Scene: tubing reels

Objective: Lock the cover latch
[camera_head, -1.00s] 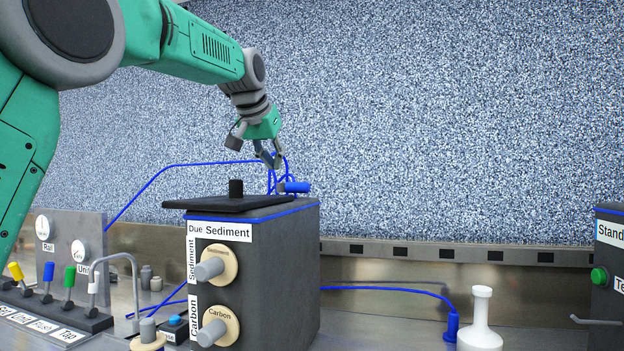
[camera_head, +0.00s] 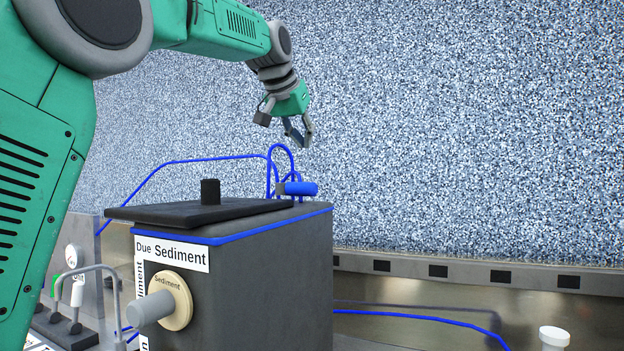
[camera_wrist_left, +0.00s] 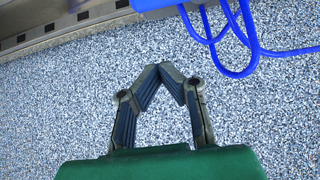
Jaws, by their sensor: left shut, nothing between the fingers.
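The dark grey unit (camera_head: 265,285) labelled "Due Sediment" stands in the middle of the head view. Its flat black cover (camera_head: 160,213) with a black knob (camera_head: 210,192) lies on top, shifted to the left over the edge. A blue cylindrical handle (camera_head: 298,188), which looks like the latch, sits at the top right rear, by looped blue tubing (camera_head: 282,151). My left gripper (camera_head: 302,143) is above and apart from the blue handle, shut and empty. In the left wrist view its fingertips (camera_wrist_left: 172,68) meet, with blue parts (camera_wrist_left: 158,5) at the top edge. My right gripper is not in view.
A "Sediment" knob (camera_head: 165,305) sticks out from the unit's front. Levers and a curved metal tap (camera_head: 100,275) stand at the lower left. A white bottle top (camera_head: 554,337) is at the lower right.

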